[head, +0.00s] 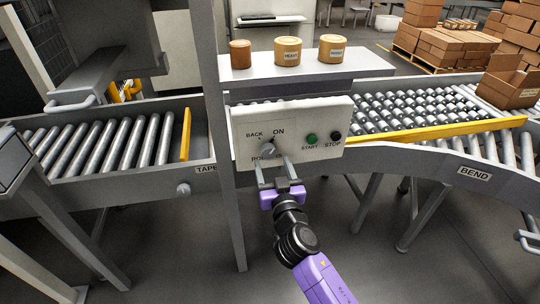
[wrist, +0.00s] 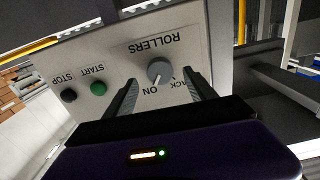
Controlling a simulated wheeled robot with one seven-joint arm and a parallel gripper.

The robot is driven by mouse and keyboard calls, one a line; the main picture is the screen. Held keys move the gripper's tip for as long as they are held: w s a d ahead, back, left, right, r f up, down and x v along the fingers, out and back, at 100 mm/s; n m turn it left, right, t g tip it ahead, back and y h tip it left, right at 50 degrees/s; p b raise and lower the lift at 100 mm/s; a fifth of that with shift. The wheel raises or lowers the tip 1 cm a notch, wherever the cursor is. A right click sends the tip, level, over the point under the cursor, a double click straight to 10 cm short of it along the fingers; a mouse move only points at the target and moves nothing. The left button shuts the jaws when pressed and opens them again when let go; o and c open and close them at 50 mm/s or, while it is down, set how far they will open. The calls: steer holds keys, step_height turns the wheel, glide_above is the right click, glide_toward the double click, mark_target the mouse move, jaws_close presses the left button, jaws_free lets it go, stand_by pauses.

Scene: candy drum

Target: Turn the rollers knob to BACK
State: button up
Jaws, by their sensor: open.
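The rollers knob (head: 267,150) is a round grey dial on the white control panel (head: 318,110). In the wrist view, where the panel appears upside down, the knob (wrist: 160,70) has a white pointer mark directed toward the word ON. The BACK label sits beside ON, its first letter hidden by a finger there. My gripper (head: 275,170) is open in front of the panel, just below the knob in the head view. In the wrist view its fingertips (wrist: 163,82) lie on either side of the knob, with gaps; I cannot tell whether they reach its depth.
A green START button (head: 312,138) and a black STOP button (head: 336,136) are right of the knob. A shelf (head: 308,68) above holds three drums. Roller conveyors flank the panel, and a grey post (head: 226,190) stands close on its left.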

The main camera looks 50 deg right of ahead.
mark_target(270, 154)
steer(key=shift+p+x, duration=0.35)
steer(key=shift+x, duration=1.6)
steer(key=c, duration=1.4)
steer(key=shift+n, duration=0.4)
steer(key=n, duration=0.2)
steer(key=shift+n+b, duration=0.3)
steer(key=shift+n, duration=0.1)
steer(key=n, duration=0.3)
steer(key=shift+n, duration=0.4)
steer(key=n+p, duration=0.1)
steer(key=n, duration=0.5)
steer(key=shift+n, duration=0.4)
